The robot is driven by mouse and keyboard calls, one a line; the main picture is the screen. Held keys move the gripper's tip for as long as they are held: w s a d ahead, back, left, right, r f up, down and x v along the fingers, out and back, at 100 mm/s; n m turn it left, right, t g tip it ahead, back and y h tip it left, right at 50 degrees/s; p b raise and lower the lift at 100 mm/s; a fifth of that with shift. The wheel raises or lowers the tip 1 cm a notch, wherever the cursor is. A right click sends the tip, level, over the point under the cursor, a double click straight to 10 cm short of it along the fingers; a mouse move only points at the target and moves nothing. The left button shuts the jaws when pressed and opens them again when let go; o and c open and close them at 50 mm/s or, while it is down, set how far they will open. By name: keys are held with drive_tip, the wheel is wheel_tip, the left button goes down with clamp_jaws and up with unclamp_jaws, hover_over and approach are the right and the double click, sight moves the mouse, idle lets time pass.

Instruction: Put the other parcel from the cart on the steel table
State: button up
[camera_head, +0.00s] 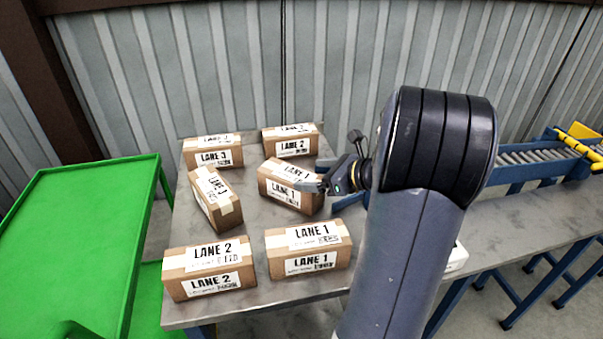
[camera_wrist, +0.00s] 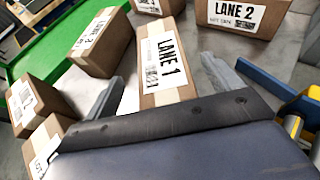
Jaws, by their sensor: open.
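The cart (camera_head: 85,235) is green, at the left, and its visible top is bare. The steel table (camera_head: 250,219) bears several brown taped parcels with white lane labels. My gripper (camera_head: 317,176) is open at the right end of the middle LANE 1 parcel (camera_head: 283,192), which sits turned on the table. In the wrist view, my gripper (camera_wrist: 168,88) has one finger on each side of this LANE 1 parcel (camera_wrist: 158,50). The fingers look apart from its sides; contact is unclear. My gripper body hides the parcel's near end.
A front LANE 1 parcel (camera_head: 308,251) and a LANE 2 parcel (camera_head: 209,269) stand near the table's front. A tilted parcel (camera_head: 216,198) is at left; LANE 3 (camera_head: 213,152) and LANE 2 (camera_head: 291,142) parcels are behind. A roller conveyor (camera_head: 535,152) lies right.

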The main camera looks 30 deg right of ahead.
sight(294, 175)
drive_tip(key=v, duration=0.6)
drive_tip(key=shift+s, duration=0.25)
drive_tip(key=shift+d+r, duration=0.1)
drive_tip(key=shift+d, duration=0.05)
drive_tip(key=x, duration=1.2)
drive_tip(key=shift+w+b, duration=0.1)
drive_tip(key=shift+b, duration=0.2)
drive_tip(key=shift+r+p, duration=0.3)
drive_tip(key=shift+r, duration=1.2)
drive_tip(key=shift+f, duration=0.1)
